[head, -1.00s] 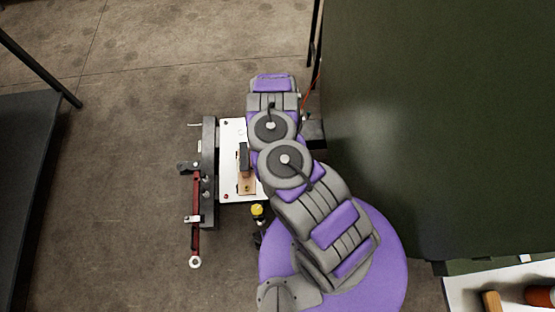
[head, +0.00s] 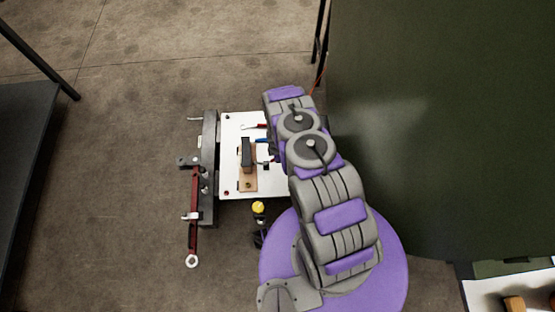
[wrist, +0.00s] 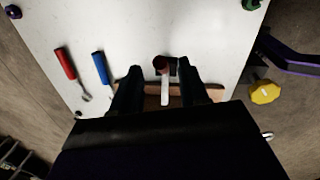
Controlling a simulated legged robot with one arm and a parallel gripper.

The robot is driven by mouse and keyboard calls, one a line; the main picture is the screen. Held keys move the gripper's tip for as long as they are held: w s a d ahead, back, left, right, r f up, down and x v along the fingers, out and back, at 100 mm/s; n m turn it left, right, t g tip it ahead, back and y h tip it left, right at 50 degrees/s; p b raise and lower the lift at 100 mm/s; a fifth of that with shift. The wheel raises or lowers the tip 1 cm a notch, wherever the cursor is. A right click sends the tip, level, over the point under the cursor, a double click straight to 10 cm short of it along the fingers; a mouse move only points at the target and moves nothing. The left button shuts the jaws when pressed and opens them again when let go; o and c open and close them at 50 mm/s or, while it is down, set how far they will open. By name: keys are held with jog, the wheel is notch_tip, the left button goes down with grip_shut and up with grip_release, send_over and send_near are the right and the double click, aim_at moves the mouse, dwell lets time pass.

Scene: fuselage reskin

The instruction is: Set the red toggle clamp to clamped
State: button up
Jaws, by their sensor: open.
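In the wrist view a dark red knob (wrist: 161,63) with a pale bar (wrist: 165,92) below it lies between my fingertips; it looks like the red toggle clamp's handle. The bar runs over a brown wooden plate (wrist: 209,88). My gripper (wrist: 160,75) is open, one dark finger on each side of the bar. I cannot tell whether either finger touches it, or how the clamp is set. In the head view the wooden plate (head: 247,183) carries a dark block (head: 246,154). My arm hides most of the gripper there.
A red-handled tool (wrist: 65,63) and a blue-handled tool (wrist: 99,68) lie on the white panel (head: 232,125). A yellow-topped object (head: 258,207) stands at the panel's near edge. A long red bar (head: 194,210) lies left of it. A large dark green surface (head: 440,120) fills the right.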

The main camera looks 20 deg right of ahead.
notch_tip(320, 180, down, 2)
jog(key=shift+w+f+b, duration=0.15)
jog(key=shift+f+b, duration=0.1)
jog(key=shift+b, duration=0.35)
jog(key=shift+w+d+f+b, duration=0.1)
jog(key=shift+d+f+b, duration=0.15)
jog(key=shift+f+b, duration=0.35)
jog(key=shift+a+f, duration=0.1)
jog(key=shift+a, duration=0.05)
jog(key=shift+c, duration=0.7)
grip_shut()
